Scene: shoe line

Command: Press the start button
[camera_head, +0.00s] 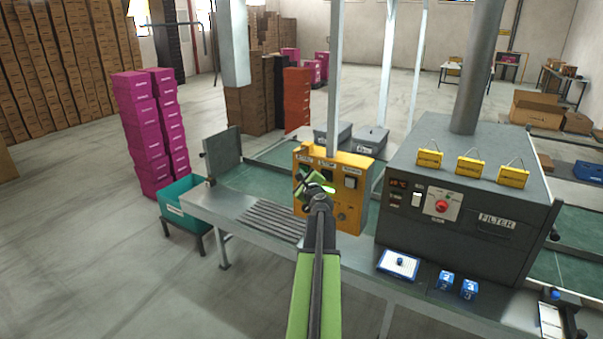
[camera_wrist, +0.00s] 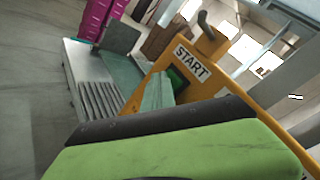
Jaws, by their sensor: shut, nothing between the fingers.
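The orange control box (camera_head: 345,207) stands on the grey bench, in the middle of the head view. In the wrist view its face (camera_wrist: 222,88) is close and tilted, with a white START label (camera_wrist: 191,63). A dark green patch, likely the start button (camera_wrist: 177,79), shows just below the label and is partly hidden. My gripper (camera_head: 313,187) is shut and empty, in front of the left part of the box. Its pale green tip (camera_wrist: 158,93) overlaps the button area in the wrist view. I cannot tell whether it touches the button.
A dark grey FILTER machine (camera_head: 465,200) with a red knob stands right of the box. A slatted metal bench part (camera_head: 270,222) lies left. A teal bin (camera_head: 184,208) and pink box stacks (camera_head: 152,130) stand further left. A metal post (camera_head: 335,80) rises behind the box.

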